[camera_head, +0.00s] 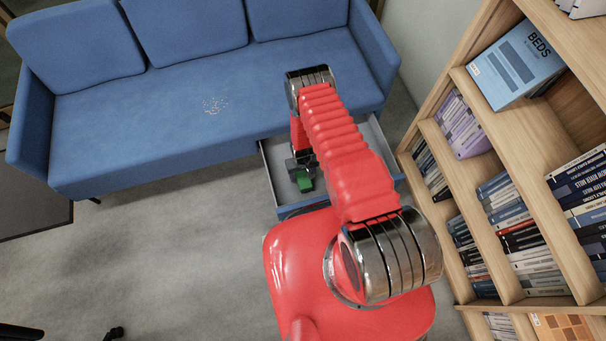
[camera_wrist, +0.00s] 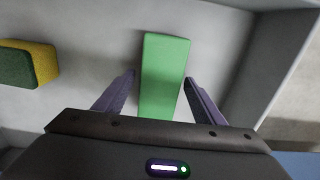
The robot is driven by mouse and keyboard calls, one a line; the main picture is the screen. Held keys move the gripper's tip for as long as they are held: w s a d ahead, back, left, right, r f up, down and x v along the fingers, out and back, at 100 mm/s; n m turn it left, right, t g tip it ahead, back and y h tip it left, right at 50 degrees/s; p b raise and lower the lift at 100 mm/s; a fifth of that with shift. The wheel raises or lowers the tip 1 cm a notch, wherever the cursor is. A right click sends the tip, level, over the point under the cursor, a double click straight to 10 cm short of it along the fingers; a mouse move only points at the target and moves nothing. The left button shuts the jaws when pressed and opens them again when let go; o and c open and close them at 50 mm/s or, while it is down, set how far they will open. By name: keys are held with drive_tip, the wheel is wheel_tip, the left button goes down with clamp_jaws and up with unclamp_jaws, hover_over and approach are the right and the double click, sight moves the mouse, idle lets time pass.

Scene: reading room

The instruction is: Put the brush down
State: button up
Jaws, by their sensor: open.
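A flat, long green thing (camera_wrist: 164,72), which looks like the brush, lies on the pale grey floor of the open drawer (camera_head: 267,165). No bristles show. Its near end is hidden behind my gripper's body in the wrist view. My gripper (camera_wrist: 159,80) is open, with one finger on each side of the green thing. Gaps show between it and both fingers. In the head view my gripper (camera_head: 300,167) is low inside the drawer, partly hidden by my arm, with the green thing (camera_head: 306,183) at its tip.
A yellow and green sponge-like block (camera_wrist: 28,64) lies in the drawer, left of my gripper. The drawer sticks out under the right end of a blue sofa (camera_head: 150,105). A wooden bookcase (camera_head: 450,150) stands close on the right. Grey floor (camera_head: 170,250) at left is mostly clear.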

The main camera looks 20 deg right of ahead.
sight(302, 174)
wheel_tip(302, 174, up, 12)
idle(1.1)
drive_tip(key=shift+w+r, duration=0.1)
drive_tip(key=shift+r, duration=0.05)
idle(0.3)
